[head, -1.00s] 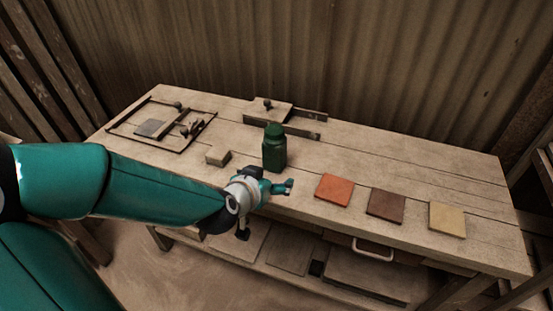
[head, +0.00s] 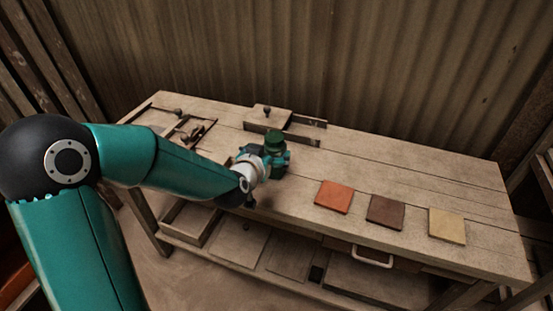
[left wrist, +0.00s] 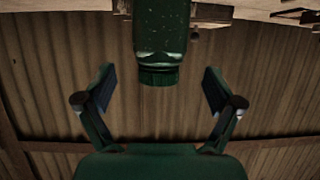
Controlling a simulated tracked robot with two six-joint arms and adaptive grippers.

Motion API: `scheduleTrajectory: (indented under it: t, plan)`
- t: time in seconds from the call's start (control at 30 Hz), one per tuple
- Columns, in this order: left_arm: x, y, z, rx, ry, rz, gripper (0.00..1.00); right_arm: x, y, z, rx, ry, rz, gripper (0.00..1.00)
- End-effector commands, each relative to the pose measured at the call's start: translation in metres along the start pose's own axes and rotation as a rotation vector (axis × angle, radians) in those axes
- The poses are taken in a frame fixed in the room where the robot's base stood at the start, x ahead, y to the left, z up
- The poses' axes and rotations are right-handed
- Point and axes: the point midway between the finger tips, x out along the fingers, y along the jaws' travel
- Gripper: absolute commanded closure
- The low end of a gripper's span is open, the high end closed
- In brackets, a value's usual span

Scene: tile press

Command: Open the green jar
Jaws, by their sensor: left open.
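The green jar (head: 274,137) stands upright on the wooden bench, with its lid on. In the head view my left gripper (head: 272,157) is at the jar and hides most of its body, with the lid showing above. In the left wrist view the jar (left wrist: 161,28) hangs inverted at the top centre, its lid (left wrist: 161,76) pointing down. The open fingers of my left gripper (left wrist: 160,88) lie to either side of the lid, with a gap on each side. I cannot tell how deep the jar sits between them. My right gripper is not in view.
Orange (head: 333,197), brown (head: 385,211) and yellow (head: 447,225) tiles lie to the right on the bench (head: 400,178). A wooden block with a knob (head: 267,116) stands behind the jar.

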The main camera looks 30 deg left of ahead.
Motion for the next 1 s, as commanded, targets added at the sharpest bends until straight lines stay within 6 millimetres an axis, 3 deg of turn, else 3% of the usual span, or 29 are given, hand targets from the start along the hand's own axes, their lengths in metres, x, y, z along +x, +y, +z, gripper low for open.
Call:
scheduleTrajectory:
  t: [0.27, 0.6, 0.87, 1.0]
  plan:
    - [0.018, 0.000, 0.001, 0.001, -0.001, 0.000, 0.08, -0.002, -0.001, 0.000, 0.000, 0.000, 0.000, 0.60]
    - [0.058, 0.001, 0.003, 0.001, 0.000, 0.001, 0.08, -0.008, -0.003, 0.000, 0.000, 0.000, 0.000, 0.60]
    - [0.060, 0.002, 0.003, 0.001, 0.000, 0.001, 0.08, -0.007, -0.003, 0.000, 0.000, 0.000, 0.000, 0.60]
    - [0.060, 0.002, 0.003, 0.001, 0.000, 0.002, 0.31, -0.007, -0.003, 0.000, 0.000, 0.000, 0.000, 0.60]
